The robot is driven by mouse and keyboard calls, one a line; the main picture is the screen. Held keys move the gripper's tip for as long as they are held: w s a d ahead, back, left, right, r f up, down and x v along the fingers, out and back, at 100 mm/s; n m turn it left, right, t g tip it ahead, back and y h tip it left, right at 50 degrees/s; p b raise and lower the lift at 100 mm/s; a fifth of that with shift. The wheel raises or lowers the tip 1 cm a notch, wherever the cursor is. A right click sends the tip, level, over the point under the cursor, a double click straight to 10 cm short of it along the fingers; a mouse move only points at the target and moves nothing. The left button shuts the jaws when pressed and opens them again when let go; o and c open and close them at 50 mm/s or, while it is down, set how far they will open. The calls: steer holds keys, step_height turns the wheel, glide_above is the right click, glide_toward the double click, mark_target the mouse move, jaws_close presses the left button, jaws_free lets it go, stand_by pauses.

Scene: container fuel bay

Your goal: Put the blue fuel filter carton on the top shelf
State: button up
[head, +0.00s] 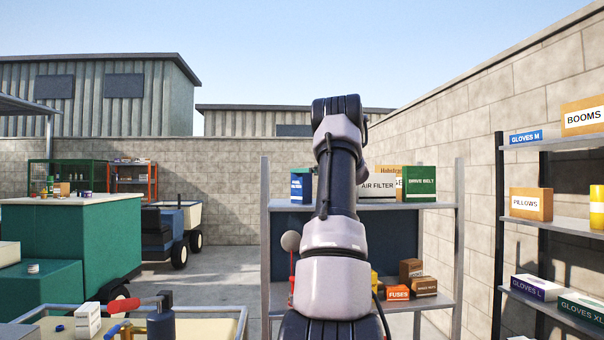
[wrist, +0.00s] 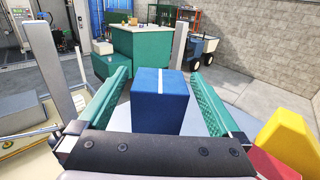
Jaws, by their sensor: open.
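The blue fuel filter carton (head: 301,188) stands upright at the left end of the top shelf (head: 430,205) in the head view. In the wrist view a blue carton (wrist: 160,100) with a white stripe across its top stands between the two green fingers of my gripper (wrist: 158,75). It appears to be the same carton, resting on the shelf. My gripper is open, with one finger on each side of the carton and a visible gap to each. In the head view my arm hides most of the gripper and the middle of the shelf.
An air filter carton (head: 377,188) and a green drive belt carton (head: 416,184) stand farther right on the top shelf. A yellow box (wrist: 287,143) sits close to my gripper's right side. The lower shelf holds a fuses box (head: 397,293). A side rack (head: 550,222) stands right.

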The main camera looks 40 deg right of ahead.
steer(key=v, duration=1)
steer(key=s+a+n+g+y, duration=0.1)
steer(key=s+a+n+g, duration=0.2)
steer(key=a, duration=0.8)
steer(key=a+f+n+g+y, duration=0.15)
steer(key=a+n, duration=0.35)
steer(key=a, duration=0.6)
steer(key=s+a+n+g, duration=0.2)
steer(key=a+n+g, duration=0.15)
steer(key=a, duration=0.75)
steer(key=s+a+f+n+h, duration=0.1)
steer(key=s+a+f+n, duration=0.2)
steer(key=s+a+n, duration=0.2)
steer(key=s+a+f+n+g+h, duration=0.1)
steer(key=s+a+f+n, duration=0.3)
steer(key=s, duration=0.6)
steer(key=s+a+f+n+g+h, duration=0.1)
steer(key=s+a+f+n+h, duration=0.1)
steer(key=s+a+n, duration=0.5)
steer(key=shift+s+f+n, duration=0.3)
steer(key=shift+f+n, duration=0.55)
